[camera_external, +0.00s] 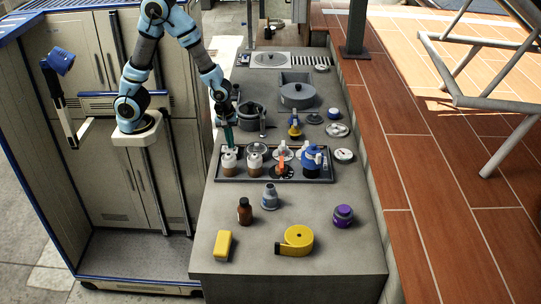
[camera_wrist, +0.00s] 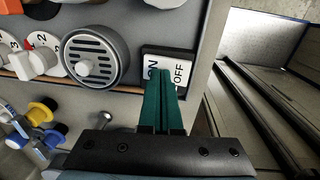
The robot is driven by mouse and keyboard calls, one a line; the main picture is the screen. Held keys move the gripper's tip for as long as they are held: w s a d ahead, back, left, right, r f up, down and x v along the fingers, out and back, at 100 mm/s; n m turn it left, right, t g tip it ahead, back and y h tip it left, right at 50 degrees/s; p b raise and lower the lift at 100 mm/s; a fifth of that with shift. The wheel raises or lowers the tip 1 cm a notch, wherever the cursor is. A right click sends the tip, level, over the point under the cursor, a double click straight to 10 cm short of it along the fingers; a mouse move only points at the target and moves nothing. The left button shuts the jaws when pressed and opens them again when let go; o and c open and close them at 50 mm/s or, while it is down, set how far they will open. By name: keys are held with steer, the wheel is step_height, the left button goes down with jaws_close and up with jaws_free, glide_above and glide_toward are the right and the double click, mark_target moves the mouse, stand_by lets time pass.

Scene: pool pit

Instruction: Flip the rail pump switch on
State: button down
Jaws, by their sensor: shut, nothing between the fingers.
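The rail pump switch (camera_wrist: 178,60) is a white rocker in a dark frame, with ON lettered on its left half and OFF on its right. It shows near the top middle of the wrist view. My gripper (camera_wrist: 164,75) has dark green fingers, closed together and empty. The fingertips overlap the switch's lower part near the ON lettering and hide some of it. I cannot tell if they touch it or which side is pressed in. In the external view my gripper (camera_external: 228,143) reaches down at the left end of the dark-edged panel (camera_external: 300,181); the switch cannot be made out there.
Beside the switch is a round grille (camera_wrist: 110,50) with a white knob, then numbered dials (camera_wrist: 42,60). In the external view, a brown bottle (camera_external: 245,211), grey bottle (camera_external: 270,197), yellow tape (camera_external: 297,241), yellow block (camera_external: 223,243) and purple jar (camera_external: 343,215) stand on the counter (camera_external: 340,262).

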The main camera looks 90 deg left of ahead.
mark_target(236, 149)
steer(key=shift+r+p, duration=0.45)
steer(key=shift+r, duration=0.05)
step_height(236, 149, up, 13)
steer(key=w, duration=0.2)
steer(key=shift+p, duration=0.4)
steer(key=s+f+m, duration=0.3)
steer(key=s+m, duration=0.1)
steer(key=m, duration=0.5)
steer(key=s+d+f+m, duration=0.1)
steer(key=s+f+m, duration=0.2)
steer(key=m, duration=0.7)
steer(key=shift+s+f+t, duration=0.15)
steer(key=shift+s+t, duration=0.15)
steer(key=shift+s, duration=0.75)
